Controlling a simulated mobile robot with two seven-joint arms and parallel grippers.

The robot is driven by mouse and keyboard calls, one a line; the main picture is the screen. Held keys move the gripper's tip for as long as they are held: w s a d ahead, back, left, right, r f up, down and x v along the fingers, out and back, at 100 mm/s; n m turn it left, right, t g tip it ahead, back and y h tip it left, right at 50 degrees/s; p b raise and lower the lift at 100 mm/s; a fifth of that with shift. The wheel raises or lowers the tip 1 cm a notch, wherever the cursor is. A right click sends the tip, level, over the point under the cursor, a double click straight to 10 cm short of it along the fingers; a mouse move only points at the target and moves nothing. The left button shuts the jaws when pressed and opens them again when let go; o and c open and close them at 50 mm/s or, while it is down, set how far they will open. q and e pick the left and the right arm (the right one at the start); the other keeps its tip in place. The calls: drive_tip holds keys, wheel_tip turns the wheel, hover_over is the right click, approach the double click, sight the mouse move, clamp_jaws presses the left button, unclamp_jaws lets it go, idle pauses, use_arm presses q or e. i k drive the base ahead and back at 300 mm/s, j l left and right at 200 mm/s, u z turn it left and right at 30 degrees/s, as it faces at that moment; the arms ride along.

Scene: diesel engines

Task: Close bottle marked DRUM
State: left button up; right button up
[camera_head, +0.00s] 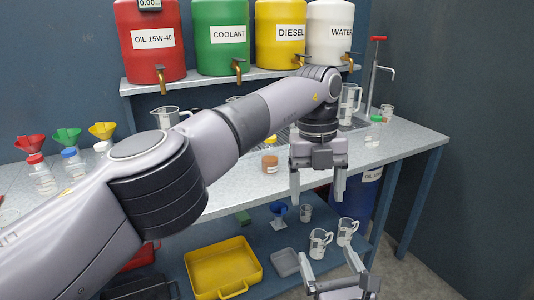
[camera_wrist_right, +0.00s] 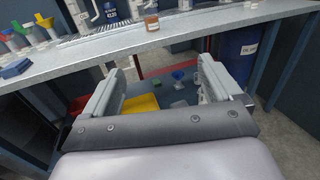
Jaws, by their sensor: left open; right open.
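No label reading DRUM is legible on any bottle. A small jar with orange-brown contents (camera_head: 270,162) stands on the bench near its front edge; it also shows in the right wrist view (camera_wrist_right: 152,23). A green-capped clear bottle (camera_head: 374,130) stands at the bench's right. A red-capped bottle (camera_head: 42,176) and a blue-capped bottle (camera_head: 73,163) stand at the left. My left gripper (camera_head: 318,190) is open and empty, pointing down in front of the bench, right of the jar. My right gripper (camera_head: 331,260) is open and empty, lower down; its fingers show in its wrist view (camera_wrist_right: 156,78).
The bench (camera_head: 400,146) has a sink and tap at the right. A shelf above holds red, green, yellow and white containers with taps. Below are a yellow tray (camera_head: 222,265), measuring jugs (camera_head: 319,242), a blue funnel (camera_head: 279,212) and a blue barrel (camera_head: 358,200). My left arm hides part of the bench.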

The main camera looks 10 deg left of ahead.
sight(269, 152)
drive_tip(key=i+j, duration=0.25)
drive_tip(key=i, duration=0.15)
drive_tip(key=i+j, duration=0.2)
drive_tip(key=i, duration=0.2)
drive_tip(key=i+j, duration=0.25)
drive_tip(key=i, duration=0.15)
